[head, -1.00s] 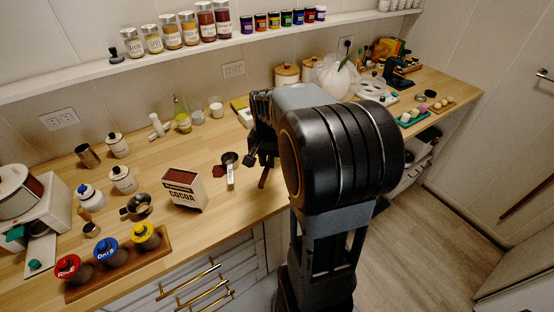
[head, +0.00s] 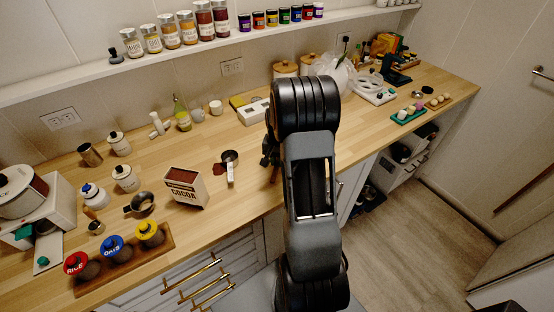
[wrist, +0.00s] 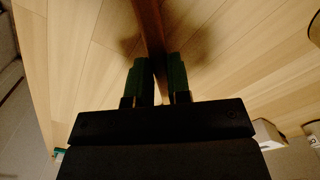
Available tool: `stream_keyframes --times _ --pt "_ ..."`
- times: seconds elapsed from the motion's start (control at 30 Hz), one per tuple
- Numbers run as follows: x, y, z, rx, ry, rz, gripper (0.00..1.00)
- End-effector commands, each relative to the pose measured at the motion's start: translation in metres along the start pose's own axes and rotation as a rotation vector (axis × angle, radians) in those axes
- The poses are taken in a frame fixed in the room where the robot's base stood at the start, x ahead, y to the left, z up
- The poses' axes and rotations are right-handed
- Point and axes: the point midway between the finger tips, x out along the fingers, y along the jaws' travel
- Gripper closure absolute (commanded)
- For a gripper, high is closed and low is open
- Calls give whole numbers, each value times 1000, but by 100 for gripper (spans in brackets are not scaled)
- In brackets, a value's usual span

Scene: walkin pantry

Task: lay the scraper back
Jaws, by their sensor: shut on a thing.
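The scraper shows in the wrist view as a long reddish-brown strip (wrist: 150,28) running up from between my fingers to the top edge. My gripper (wrist: 158,80) is shut on it, with one dark green finger on each side. Its far end is out of the frame. Pale wood countertop lies behind it, with a dark shadow around the strip. In the head view my gripper (head: 268,158) hangs over the counter near its front edge, partly hidden by my arm. The scraper is hardly visible there.
A cocoa box (head: 185,187) and a measuring cup (head: 230,157) with brown powder beside it stand left of my gripper. A white-and-yellow box (head: 252,110) stands behind. Canisters and jars crowd the left.

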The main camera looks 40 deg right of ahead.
Motion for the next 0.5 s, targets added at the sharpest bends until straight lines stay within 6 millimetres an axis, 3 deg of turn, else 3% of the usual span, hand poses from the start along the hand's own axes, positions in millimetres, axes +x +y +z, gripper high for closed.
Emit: stream_keyframes --times 0.47,0.5 --pt "9 0 0 0 0 0 100" --pt "9 0 0 0 0 0 81"
